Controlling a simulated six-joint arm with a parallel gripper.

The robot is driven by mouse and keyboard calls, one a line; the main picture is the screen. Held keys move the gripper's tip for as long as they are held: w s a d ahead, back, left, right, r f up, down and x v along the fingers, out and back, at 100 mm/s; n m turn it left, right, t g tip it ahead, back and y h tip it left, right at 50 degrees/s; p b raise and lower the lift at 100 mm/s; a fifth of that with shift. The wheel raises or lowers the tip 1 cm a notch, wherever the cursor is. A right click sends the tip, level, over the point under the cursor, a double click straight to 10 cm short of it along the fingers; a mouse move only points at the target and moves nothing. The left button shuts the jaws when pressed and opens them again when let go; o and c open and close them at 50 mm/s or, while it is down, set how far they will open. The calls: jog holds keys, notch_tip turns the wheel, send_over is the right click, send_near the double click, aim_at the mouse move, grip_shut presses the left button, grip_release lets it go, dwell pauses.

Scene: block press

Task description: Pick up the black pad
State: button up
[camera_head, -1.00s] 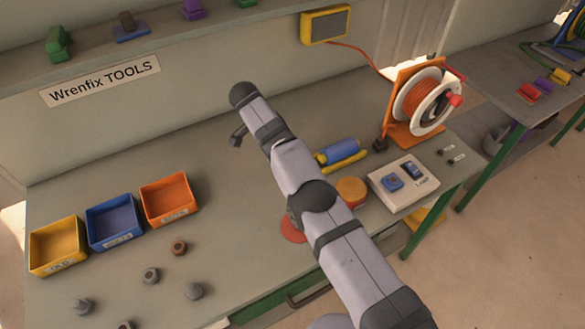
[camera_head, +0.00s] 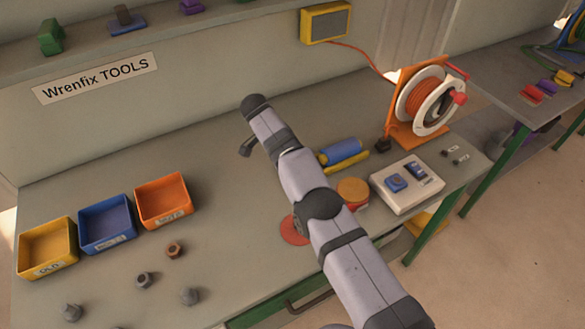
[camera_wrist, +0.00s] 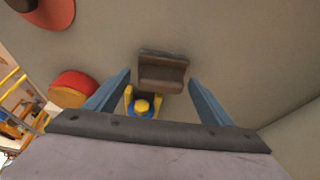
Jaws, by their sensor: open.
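A dark, blackish-brown pad (camera_wrist: 162,72) with a ridge across it lies on the grey bench in the wrist view; it is the only thing there that fits the black pad. My gripper (camera_wrist: 159,77) is open, with one blue-grey finger on each side of the pad. The pad appears between the fingertips, with a gap on both sides. I cannot tell how far above it the fingertips are. In the head view I cannot make out the pad or the fingers; my arm covers that part of the bench.
A blue roll (camera_head: 341,151) on a yellow holder and a yellow-topped red pot (camera_head: 352,190) stand right of my arm. A red disc (camera_head: 294,230) lies beside the arm. A switch box (camera_head: 407,188) and cable reel (camera_head: 425,100) are further right; open bins (camera_head: 163,200) are left.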

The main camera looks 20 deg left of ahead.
jog(key=c, duration=1.2)
jog(key=shift+o, duration=0.2)
jog(key=shift+r, duration=0.15)
notch_tip(320, 180, up, 10)
jog(key=p, duration=1.2)
jog(key=shift+o, duration=1.4)
jog(key=shift+c, duration=0.7)
